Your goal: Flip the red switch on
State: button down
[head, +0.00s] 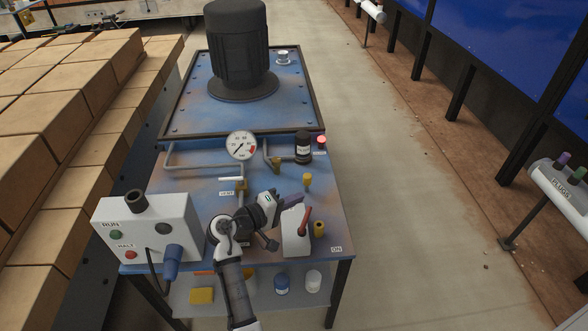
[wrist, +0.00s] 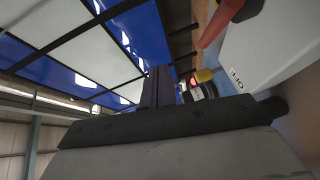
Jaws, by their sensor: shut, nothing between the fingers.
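The red switch lever (head: 305,222) rises from a white box (head: 296,243) at the front right of the blue bench. It leans slightly right in the head view. An "ON" label (head: 336,249) is on the bench to the right of the box. My gripper (head: 292,201) is shut and empty, just left of and behind the lever, apart from it as far as I can tell. In the wrist view the shut fingers (wrist: 157,88) point up, with the red lever (wrist: 220,20) at upper right and an "OFF" label (wrist: 236,77) on the white box (wrist: 268,50).
A white RUN/HALT box (head: 150,228) stands left of my arm. A yellow valve (head: 319,229) is right beside the switch box.

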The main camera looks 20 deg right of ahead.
notch_tip(320, 180, up, 13)
jog(key=b, duration=0.1)
jog(key=shift+r, duration=0.15)
jog(key=m+g+y, duration=0.1)
jog(key=m+y, duration=0.2)
jog(key=m, duration=0.1)
send_near(305, 221)
jog(key=w+a+r, duration=0.1)
jog(key=w+a, duration=0.1)
jog(key=w, duration=0.1)
jog(key=shift+s+a+r, duration=0.1)
jog(key=shift+a+r, duration=0.05)
jog(key=shift+a, duration=0.05)
jog(key=p+x, duration=0.1)
jog(key=x, duration=0.4)
jog(key=p+x, duration=0.1)
jog(key=x, duration=0.4)
jog(key=shift+s+d, duration=0.1)
jog(key=shift+s, duration=0.1)
